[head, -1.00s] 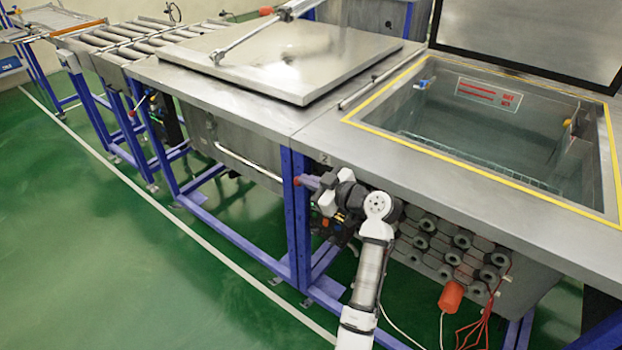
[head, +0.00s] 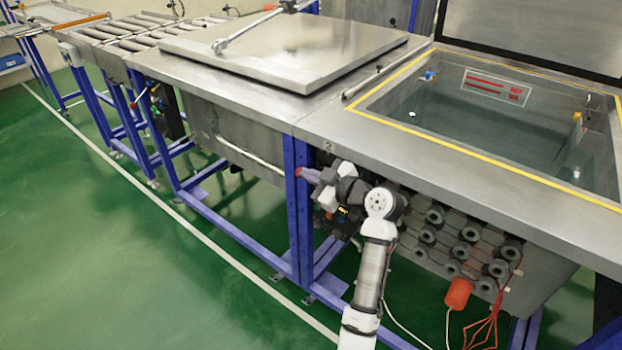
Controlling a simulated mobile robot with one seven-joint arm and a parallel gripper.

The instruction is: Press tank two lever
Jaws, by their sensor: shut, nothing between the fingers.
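Tank two is the open tank (head: 360,138) on the right, with a small number mark on its front rim above my gripper. Its dark-edged lid (head: 540,35) stands raised at the back, and clear liquid shows inside. My gripper (head: 308,175) is shut and empty at the blue post under the tank's front left corner. A purple-grey piece shows at its tip; I cannot tell whether it is finger or lever. The tank two lever is not clearly visible, and my wrist hides much of this spot. Contact cannot be told.
The neighbouring tank's metal lid (head: 285,55) lies down. A red-knobbed lever (head: 145,92) stands by the roller conveyor (head: 125,38) at left. Dark round fittings, an orange part (head: 458,293) and cables sit right of my arm. The green floor (head: 120,260) is clear at left.

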